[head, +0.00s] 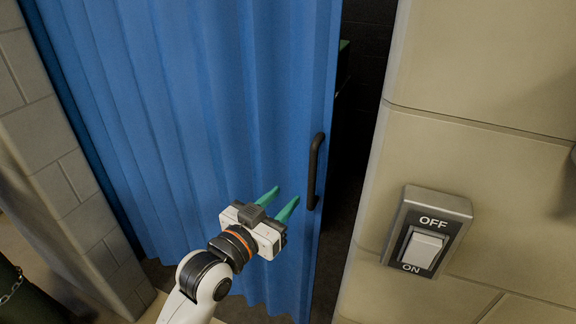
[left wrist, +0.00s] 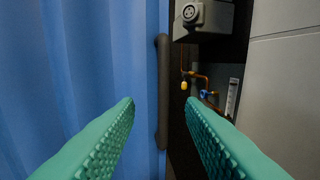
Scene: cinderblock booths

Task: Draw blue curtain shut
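The blue curtain (head: 200,110) hangs in pleats across most of the booth opening. A dark gap shows between its right edge and the block wall. A black upright handle (head: 315,170) is fixed near the curtain's right edge. My left gripper (head: 280,202) is open, its two green fingers pointing at the curtain just left of and below the handle's middle. In the left wrist view the handle (left wrist: 163,92) stands between the open fingers (left wrist: 158,110) and beyond their tips, with nothing gripped. The blue curtain (left wrist: 80,60) fills the left of that view. My right gripper is not in view.
A light block wall (head: 480,90) stands to the right, with an ON/OFF switch (head: 428,245) on it. Another block wall (head: 50,150) is at the left. Through the gap, the wrist view shows a grey box (left wrist: 205,20) and copper pipes (left wrist: 203,80).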

